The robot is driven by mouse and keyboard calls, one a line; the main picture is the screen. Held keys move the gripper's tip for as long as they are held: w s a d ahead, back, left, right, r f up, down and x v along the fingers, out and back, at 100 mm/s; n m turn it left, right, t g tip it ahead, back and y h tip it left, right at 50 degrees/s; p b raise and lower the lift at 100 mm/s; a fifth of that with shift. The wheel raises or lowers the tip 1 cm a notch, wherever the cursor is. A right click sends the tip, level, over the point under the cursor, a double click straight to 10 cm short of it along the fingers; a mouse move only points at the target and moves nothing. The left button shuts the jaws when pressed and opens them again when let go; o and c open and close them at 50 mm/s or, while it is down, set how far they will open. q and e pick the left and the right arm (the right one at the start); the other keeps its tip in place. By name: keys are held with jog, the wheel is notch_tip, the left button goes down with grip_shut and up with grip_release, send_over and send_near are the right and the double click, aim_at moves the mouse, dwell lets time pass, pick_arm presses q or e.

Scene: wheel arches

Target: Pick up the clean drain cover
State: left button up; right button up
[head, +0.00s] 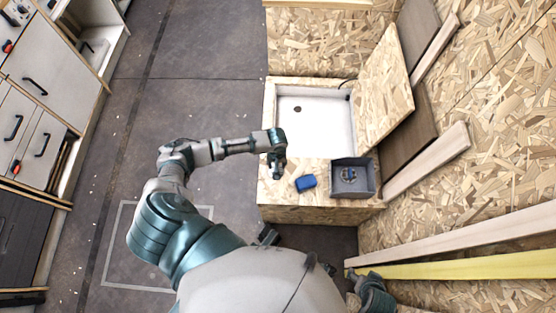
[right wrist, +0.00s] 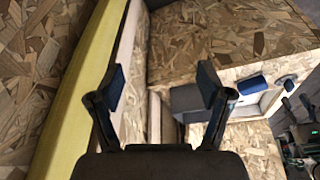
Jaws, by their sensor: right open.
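A small round grey and bluish item, possibly the drain cover (head: 348,174), lies inside an open grey box (head: 367,181) on the front right of the wooden bench. I cannot tell whether it is clean. A white basin (head: 318,137) with a dark drain hole (head: 297,109) is set in the bench behind it. My left gripper (head: 276,171) hangs over the bench's front left, apart from the box; its fingers are too small to read. My right gripper (right wrist: 162,86) is open and empty beside the yellow beam. The grey box (right wrist: 187,100) shows beyond its fingers.
A blue block (head: 305,183) lies between my left gripper and the box. A raised wooden lid (head: 384,87) leans right of the basin. A yellow beam (head: 465,267) and pale planks run along the right wall. The floor at left is clear.

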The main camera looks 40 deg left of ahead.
pick_arm(q)
jog(key=shift+f, duration=0.3)
jog(key=f, duration=0.1)
jog(key=f+b, duration=0.1)
jog(key=f, duration=0.1)
jog(key=f+b, duration=0.1)
jog(key=shift+a+f, duration=0.4)
jog(key=shift+d, duration=0.1)
jog(key=shift+d+r, duration=0.1)
jog(key=shift+d, duration=0.15)
jog(key=shift+c, duration=0.7)
grip_shut()
jog(key=shift+s+a, duration=0.1)
jog(key=shift+a, duration=0.05)
pick_arm(e)
jog(key=w+a+r+t+y, duration=0.1)
jog(key=w+a+r+t, duration=0.1)
jog(key=w, duration=0.6)
jog(key=a+t, duration=0.1)
jog(key=t, duration=0.1)
jog(key=shift+w+a+t, duration=0.15)
jog(key=shift+a+t, duration=0.05)
jog(key=shift+t, duration=0.2)
